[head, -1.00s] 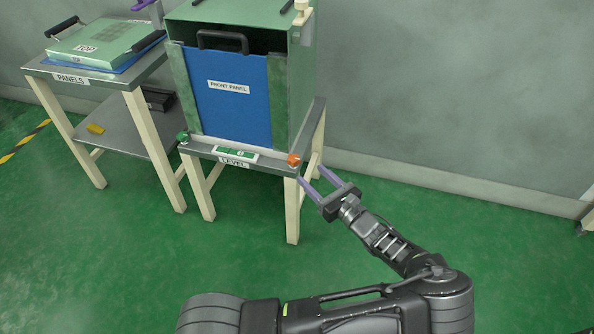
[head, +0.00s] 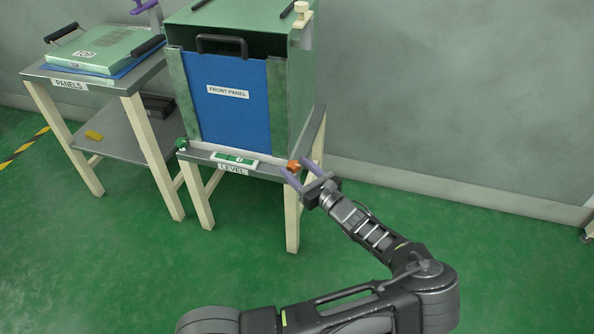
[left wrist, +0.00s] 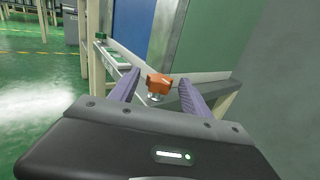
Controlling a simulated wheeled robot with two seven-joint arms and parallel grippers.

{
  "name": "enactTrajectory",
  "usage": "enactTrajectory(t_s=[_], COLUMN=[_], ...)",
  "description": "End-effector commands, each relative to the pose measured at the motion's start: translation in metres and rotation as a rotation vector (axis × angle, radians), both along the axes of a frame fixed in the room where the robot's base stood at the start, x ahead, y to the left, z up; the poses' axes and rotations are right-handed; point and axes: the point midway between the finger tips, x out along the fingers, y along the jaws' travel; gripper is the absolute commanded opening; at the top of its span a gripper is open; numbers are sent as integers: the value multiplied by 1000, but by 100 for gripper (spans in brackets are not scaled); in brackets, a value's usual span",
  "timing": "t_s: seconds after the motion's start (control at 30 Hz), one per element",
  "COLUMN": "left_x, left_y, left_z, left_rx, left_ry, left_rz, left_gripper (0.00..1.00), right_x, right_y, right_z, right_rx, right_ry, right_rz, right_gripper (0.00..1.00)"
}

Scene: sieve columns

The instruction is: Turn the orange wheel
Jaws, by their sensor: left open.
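The orange wheel (head: 294,165) sits at the front right corner of the table that bears the green cabinet. In the left wrist view the orange wheel (left wrist: 159,83) shows between and just beyond the fingertips. My left gripper (head: 295,173) is open, with its two purple fingers pointing at the wheel. In the left wrist view the left gripper (left wrist: 158,92) has a finger on either side of the wheel; I cannot tell whether either touches it. My right gripper is not in view.
A green wheel (head: 182,144) and a level (head: 234,159) are along the same front edge. A blue front panel (head: 232,105) stands in the cabinet (head: 298,95). A panels table (head: 50,72) is at left. The floor in front is clear.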

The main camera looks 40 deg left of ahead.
Motion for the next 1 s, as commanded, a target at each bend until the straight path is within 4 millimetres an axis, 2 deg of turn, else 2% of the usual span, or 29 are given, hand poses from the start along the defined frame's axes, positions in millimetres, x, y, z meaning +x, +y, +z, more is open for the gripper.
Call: enactTrajectory(t_s=[0.2, 0.87, 1.0], left_x=[0, 0, 0], left_y=[0, 0, 0], left_z=[0, 0, 0], left_rx=[0, 0, 0], left_ry=[0, 0, 0], left_rz=[0, 1, 1], left_gripper=[56, 2, 0], right_x=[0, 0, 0], right_y=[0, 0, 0], right_z=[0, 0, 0], right_rx=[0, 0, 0], right_ry=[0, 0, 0], right_rz=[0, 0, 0], right_gripper=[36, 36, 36])
